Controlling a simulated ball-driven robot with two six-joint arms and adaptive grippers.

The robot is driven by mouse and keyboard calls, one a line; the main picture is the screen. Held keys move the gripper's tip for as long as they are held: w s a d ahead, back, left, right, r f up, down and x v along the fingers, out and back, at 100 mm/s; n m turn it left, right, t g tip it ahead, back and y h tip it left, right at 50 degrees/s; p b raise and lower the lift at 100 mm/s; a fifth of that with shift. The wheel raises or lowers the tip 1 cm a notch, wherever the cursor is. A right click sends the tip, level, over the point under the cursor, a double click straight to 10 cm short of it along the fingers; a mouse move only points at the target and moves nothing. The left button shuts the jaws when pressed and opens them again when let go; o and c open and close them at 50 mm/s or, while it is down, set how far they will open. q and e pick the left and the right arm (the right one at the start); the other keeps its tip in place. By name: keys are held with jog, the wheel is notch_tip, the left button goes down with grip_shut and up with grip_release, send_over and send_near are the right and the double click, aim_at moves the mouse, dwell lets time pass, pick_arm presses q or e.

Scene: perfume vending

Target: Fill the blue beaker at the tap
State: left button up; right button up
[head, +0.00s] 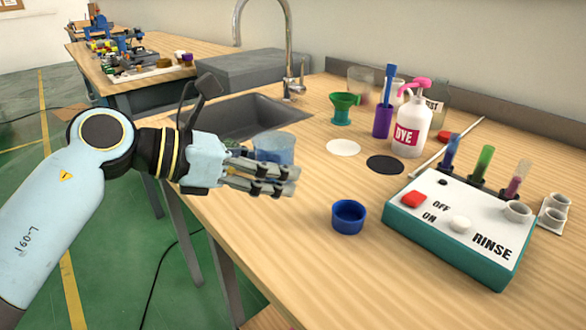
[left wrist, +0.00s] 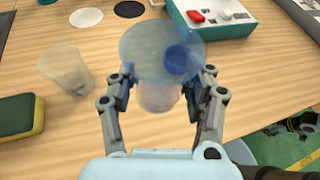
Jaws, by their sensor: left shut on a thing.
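The blue beaker (head: 273,147) is translucent and upright, held by my left gripper (head: 285,178) beside the sink. In the left wrist view the fingers of this gripper (left wrist: 162,92) are shut on the beaker (left wrist: 150,55) from both sides. I cannot tell whether it holds liquid. No water stream shows. My right gripper is not in view.
A small blue cup (head: 348,217) and the rinse box (head: 459,232) stand right of the hand. A dye bottle (head: 412,120), green funnel (head: 343,105) and purple holder (head: 382,120) stand behind. The wrist view shows a cloudy cup (left wrist: 65,70) and a sponge (left wrist: 18,116).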

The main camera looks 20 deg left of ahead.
pick_arm(q)
jog(key=s+r, duration=0.1)
jog(key=s+a, duration=0.1)
jog(key=s+r, duration=0.1)
jog(key=s, duration=0.1)
jog(key=shift+a+r, duration=0.2)
jog(key=shift+r, duration=0.15)
